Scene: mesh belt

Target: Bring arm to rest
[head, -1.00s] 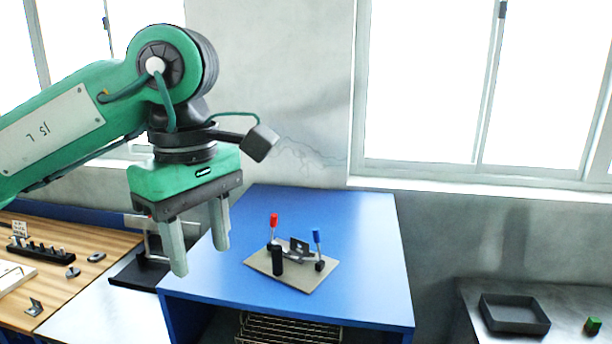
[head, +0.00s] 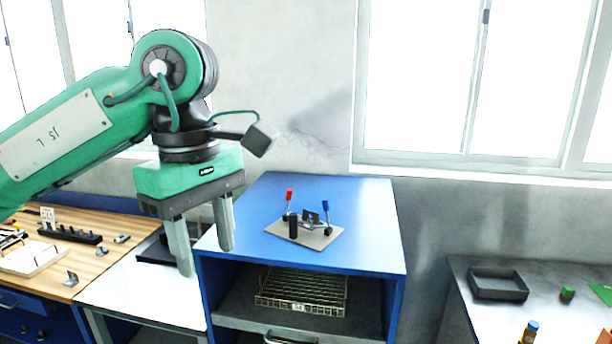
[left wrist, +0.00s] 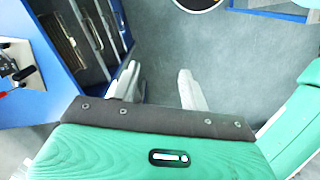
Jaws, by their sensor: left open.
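My left arm comes in from the left in the head view, green with a dark wrist joint. Its left gripper (head: 207,260) hangs fingers down, left of the blue cabinet, with its two pale fingers apart and nothing between them. In the left wrist view the open fingers (left wrist: 160,85) point over bare grey floor. My right gripper is not in view.
A blue cabinet (head: 365,250) bears a fixture plate (head: 318,242) with red and blue handles. A wire basket (head: 300,292) sits on its shelf. A wooden bench (head: 85,262) and white table (head: 140,300) stand left. A grey tray (head: 497,290) lies on the right table.

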